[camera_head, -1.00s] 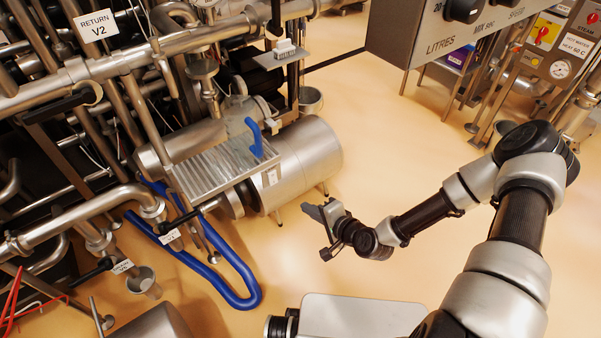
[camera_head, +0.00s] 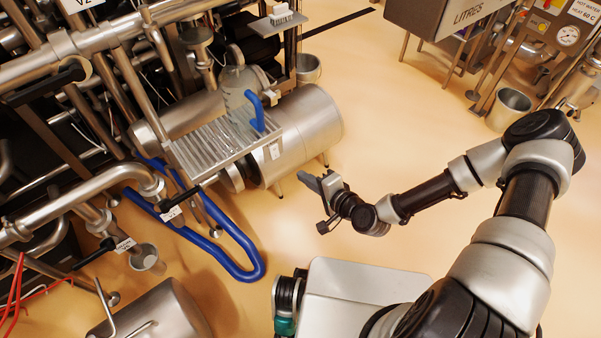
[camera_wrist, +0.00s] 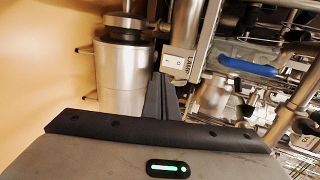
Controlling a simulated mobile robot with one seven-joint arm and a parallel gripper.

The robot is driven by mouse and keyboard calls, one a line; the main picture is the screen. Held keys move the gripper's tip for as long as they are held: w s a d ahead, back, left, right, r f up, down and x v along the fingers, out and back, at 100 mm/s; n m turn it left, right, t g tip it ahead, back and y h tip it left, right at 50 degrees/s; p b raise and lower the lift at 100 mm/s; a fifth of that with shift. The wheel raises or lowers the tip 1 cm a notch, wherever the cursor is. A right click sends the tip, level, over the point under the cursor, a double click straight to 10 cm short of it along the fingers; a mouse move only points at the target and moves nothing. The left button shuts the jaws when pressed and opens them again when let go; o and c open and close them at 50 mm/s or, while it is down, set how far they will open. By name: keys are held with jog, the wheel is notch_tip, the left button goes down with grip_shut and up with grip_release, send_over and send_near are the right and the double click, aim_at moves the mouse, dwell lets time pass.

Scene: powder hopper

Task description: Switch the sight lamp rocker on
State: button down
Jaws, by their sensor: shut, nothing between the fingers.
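In the wrist view the rocker (camera_wrist: 177,62) is a pale plate with dark marks, next to a label reading LAMP (camera_wrist: 188,65). Which way it is pressed is too small to tell. My gripper (camera_head: 311,183) is to the right of and nearer than the rocker in the head view, apart from it. In the wrist view my gripper (camera_wrist: 163,92) is shut and empty, its fingers pointing toward the area just below the rocker.
A steel cylinder (camera_head: 312,128) lies beside the ribbed tray (camera_head: 205,150), where a clear jug with a blue handle (camera_head: 255,108) stands. A blue hose (camera_head: 240,272) loops on the floor. Pipes crowd the left. Open floor (camera_head: 400,130) lies to the right.

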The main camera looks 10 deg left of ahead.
jog(key=b, duration=0.2)
send_near(276, 154)
jog(key=w+a+f, duration=0.3)
jog(key=a+f, duration=0.1)
jog(key=shift+w+a, duration=0.15)
jog(key=shift+w+a+f, duration=0.15)
dwell(0.3)
jog(key=shift+r, duration=0.9)
